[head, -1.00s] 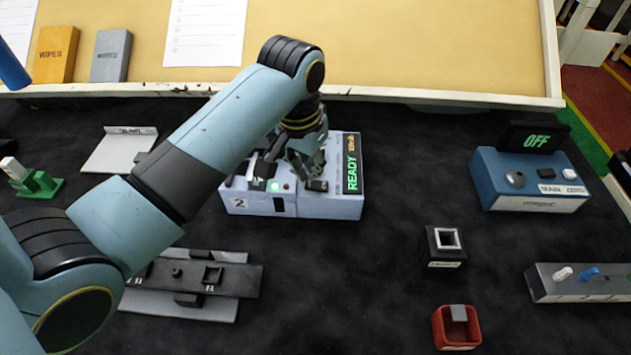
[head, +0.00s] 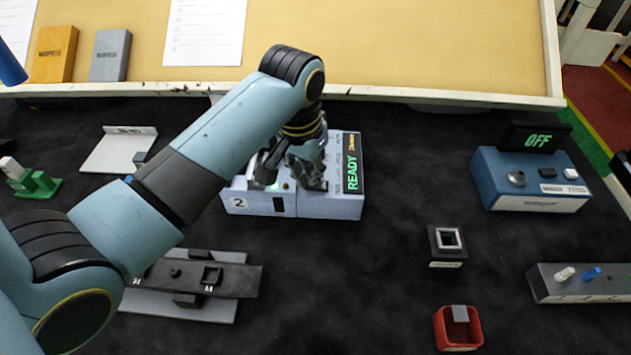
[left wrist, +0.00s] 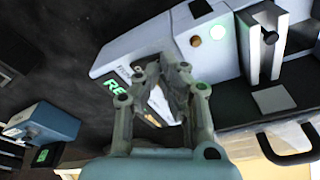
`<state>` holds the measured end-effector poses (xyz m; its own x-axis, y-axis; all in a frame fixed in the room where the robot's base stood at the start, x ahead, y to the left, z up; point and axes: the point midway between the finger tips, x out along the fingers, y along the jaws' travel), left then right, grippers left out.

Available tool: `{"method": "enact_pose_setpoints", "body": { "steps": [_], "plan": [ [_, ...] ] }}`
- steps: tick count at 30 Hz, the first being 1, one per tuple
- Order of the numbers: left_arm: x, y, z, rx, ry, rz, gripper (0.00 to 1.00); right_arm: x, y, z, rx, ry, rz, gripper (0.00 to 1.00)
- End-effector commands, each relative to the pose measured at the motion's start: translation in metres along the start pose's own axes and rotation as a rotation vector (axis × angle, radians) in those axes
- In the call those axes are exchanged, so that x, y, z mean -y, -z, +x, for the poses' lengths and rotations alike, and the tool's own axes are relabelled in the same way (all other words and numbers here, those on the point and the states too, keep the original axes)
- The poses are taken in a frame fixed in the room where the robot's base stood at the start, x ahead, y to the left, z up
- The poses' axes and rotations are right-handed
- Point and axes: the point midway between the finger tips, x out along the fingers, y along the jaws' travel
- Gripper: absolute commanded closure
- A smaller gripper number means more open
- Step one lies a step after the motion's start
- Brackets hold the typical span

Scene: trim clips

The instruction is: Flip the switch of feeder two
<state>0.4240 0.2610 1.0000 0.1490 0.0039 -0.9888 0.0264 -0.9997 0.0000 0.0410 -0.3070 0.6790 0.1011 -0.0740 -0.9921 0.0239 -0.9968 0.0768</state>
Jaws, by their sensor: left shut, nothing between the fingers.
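Feeder two (head: 325,207) is the pale lilac box marked 2 in the middle of the table. Its display (head: 352,173) reads READY in green, and it also shows in the left wrist view (left wrist: 152,48). My left gripper (head: 312,186) is shut and empty, pointing down at the top of the feeder. Its fingers (left wrist: 172,72) hide the part under them, so I cannot tell the switch's position or contact. My right gripper is not in view.
A blue box (head: 530,190) with an OFF display stands at the right. A black socket block (head: 445,246), a red cup (head: 457,329) and a grey switch strip (head: 580,286) sit in front of it. A dark fixture (head: 200,280) lies front left. The dark mat between is clear.

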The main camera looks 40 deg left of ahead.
Motion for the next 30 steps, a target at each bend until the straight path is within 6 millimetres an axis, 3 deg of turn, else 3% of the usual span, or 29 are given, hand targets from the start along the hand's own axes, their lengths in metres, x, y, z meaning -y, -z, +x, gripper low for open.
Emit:
{"method": "enact_pose_setpoints", "body": {
  "steps": [14,24,30],
  "plan": [
    [0.000,-0.001,0.006,0.000,0.000,0.000,1.00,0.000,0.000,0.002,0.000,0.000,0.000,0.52],
    [0.000,0.003,-0.022,-0.001,0.000,0.000,1.00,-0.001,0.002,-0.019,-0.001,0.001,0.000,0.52],
    [0.000,0.006,-0.036,-0.002,0.000,0.000,1.00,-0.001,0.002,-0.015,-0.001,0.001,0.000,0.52]
  ]
}}
